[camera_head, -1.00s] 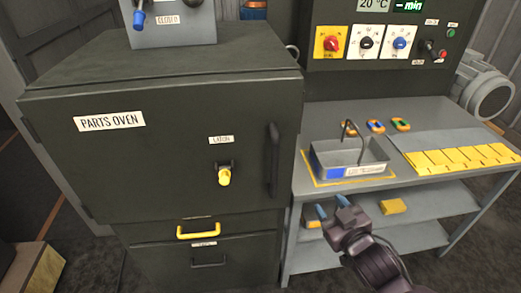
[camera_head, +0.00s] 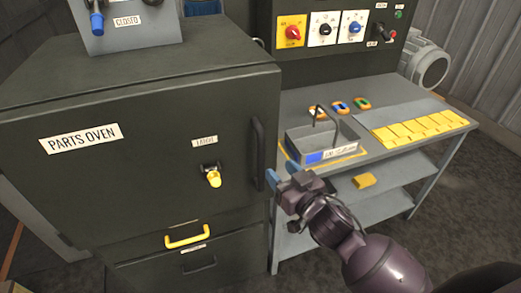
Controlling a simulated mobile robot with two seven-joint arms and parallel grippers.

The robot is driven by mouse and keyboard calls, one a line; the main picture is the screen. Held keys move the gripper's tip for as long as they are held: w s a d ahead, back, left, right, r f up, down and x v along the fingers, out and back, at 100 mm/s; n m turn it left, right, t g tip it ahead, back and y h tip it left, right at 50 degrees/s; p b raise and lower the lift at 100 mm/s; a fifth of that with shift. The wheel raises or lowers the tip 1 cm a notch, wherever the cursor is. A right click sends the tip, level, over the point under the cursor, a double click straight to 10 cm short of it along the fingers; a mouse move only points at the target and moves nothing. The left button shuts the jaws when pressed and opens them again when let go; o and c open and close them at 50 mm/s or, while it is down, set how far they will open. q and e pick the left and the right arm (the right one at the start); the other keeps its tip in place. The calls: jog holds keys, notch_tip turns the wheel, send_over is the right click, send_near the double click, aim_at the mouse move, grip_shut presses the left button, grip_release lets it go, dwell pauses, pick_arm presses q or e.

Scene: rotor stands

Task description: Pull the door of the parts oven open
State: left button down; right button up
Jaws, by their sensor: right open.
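The parts oven (camera_head: 120,175) is a dark box at the left with a white name label on its closed front door. A black upright handle (camera_head: 257,152) is at the door's right edge. A yellow-tipped latch (camera_head: 212,176) sits left of the handle, under a small label. My right gripper (camera_head: 277,178) has blue fingertips and is open, just right of the handle's lower end. I cannot tell whether it touches the handle. My left gripper is not in view.
A grey bench (camera_head: 395,165) stands right of the oven. It bears a grey tray (camera_head: 330,150) with a hoop handle and a row of yellow pieces (camera_head: 418,129). Below the door is a yellow drawer handle (camera_head: 187,236). A control panel (camera_head: 330,30) is behind the bench.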

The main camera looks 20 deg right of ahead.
aim_at(263, 153)
jog(key=x, duration=0.9)
jog(key=shift+w+a+p, duration=0.1)
jog(key=shift+p, duration=0.25)
grip_shut()
